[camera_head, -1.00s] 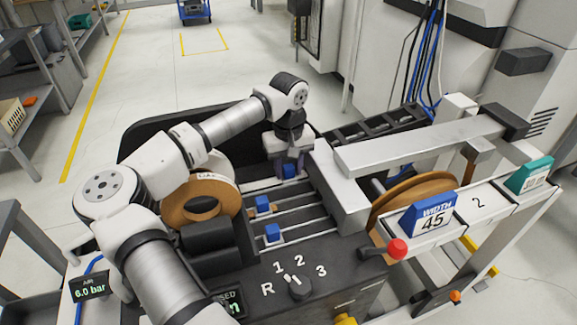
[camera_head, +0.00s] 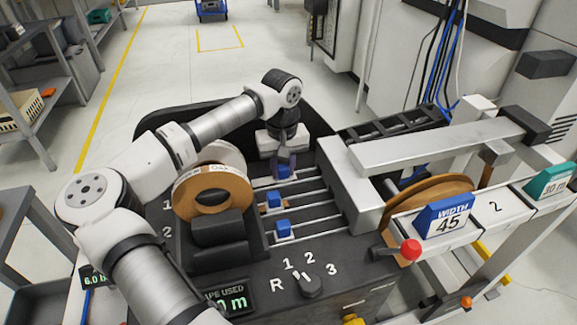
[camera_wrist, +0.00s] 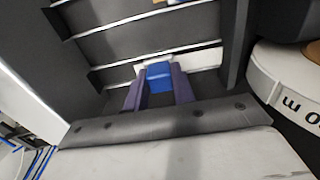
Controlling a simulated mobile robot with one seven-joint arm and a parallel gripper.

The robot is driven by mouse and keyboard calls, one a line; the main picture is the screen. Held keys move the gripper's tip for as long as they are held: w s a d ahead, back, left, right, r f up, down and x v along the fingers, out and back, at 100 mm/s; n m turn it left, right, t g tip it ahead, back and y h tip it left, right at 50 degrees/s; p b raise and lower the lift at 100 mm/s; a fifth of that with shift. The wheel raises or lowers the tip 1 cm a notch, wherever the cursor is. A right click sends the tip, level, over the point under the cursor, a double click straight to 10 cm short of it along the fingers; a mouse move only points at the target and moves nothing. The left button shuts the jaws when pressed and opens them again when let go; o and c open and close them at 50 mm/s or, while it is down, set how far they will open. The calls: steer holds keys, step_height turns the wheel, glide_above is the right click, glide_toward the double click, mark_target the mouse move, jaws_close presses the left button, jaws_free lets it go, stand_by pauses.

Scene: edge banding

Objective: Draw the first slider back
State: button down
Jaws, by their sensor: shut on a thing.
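Three blue slider blocks sit on parallel metal rails across the dark machine top. The farthest slider (camera_head: 283,171) is between the fingers of my gripper (camera_head: 284,165), which is shut on it. The wrist view shows this blue block (camera_wrist: 159,77) between my two purple fingertips (camera_wrist: 158,88), on a pale strip at its rail. The middle slider (camera_head: 274,199) and the nearest slider (camera_head: 283,229) stand free on their rails. The held slider is roughly in line with the nearest one, a little right of the middle one.
A grey housing (camera_head: 346,180) closes the rails' right end. In front are a rotary knob (camera_head: 310,286) and a red-knobbed lever (camera_head: 410,250). A blue WIDTH 45 sign (camera_head: 445,214) stands right.

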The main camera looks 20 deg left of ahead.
mark_target(283, 166)
steer(key=c, duration=1.2)
jaws_free()
steer(key=shift+o, duration=0.2)
steer(key=shift+r, duration=0.15)
step_height(283, 166, up, 14)
steer(key=b, duration=0.1)
steer(key=shift+f, duration=0.2)
steer(key=shift+c, duration=0.4)
